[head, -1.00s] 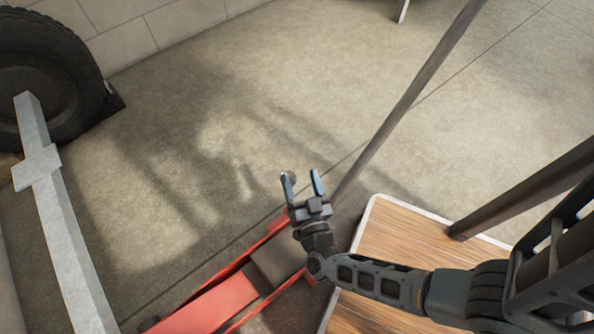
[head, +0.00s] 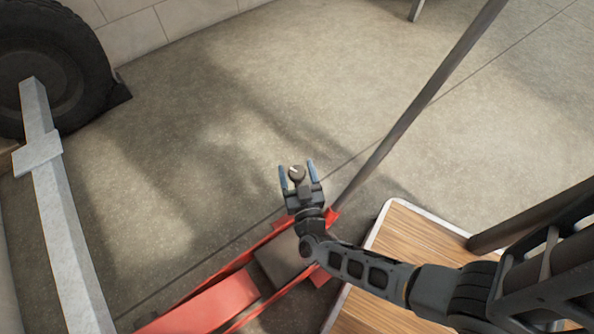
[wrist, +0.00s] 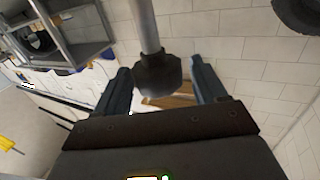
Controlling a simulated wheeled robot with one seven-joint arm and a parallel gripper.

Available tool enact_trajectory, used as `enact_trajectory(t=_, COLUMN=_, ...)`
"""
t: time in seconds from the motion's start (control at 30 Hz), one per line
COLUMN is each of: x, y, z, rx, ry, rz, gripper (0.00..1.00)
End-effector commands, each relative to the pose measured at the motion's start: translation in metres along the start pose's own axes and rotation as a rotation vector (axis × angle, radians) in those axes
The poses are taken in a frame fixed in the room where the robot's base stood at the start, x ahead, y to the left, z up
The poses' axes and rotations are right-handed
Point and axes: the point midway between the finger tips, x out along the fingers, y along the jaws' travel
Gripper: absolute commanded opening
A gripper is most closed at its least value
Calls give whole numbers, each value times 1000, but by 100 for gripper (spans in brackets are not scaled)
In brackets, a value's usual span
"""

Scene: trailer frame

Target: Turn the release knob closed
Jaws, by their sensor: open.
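The release knob (head: 297,173) is a small dark round knob with a pale mark on its face. In the wrist view the knob (wrist: 157,76) is black and lobed, at the end of a grey rod (wrist: 144,25). My gripper (head: 297,167) is open, with one blue-grey finger on each side of the knob. In the wrist view a gap shows between the knob and each finger of my gripper (wrist: 160,82). The red floor jack (head: 210,300) lies below my gripper; part of it is hidden by my arm.
A slanted metal pole (head: 420,100) rises just right of my gripper. A wood-topped platform with a pale rim (head: 400,235) lies under my arm. A grey beam (head: 65,230) and a black tyre (head: 50,65) stand at the left.

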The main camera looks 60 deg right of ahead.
Motion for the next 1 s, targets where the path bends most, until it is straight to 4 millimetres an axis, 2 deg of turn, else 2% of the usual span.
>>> enact_trajectory(t=0.23, x=1, y=0, z=0, rx=0, ry=0, rz=0, gripper=69)
enact_trajectory(t=0.73, x=0, y=0, z=0, rx=0, ry=0, rz=0, gripper=21)
enact_trajectory(t=1.0, x=1, y=-1, z=0, rx=3, ry=3, rz=70, gripper=21)
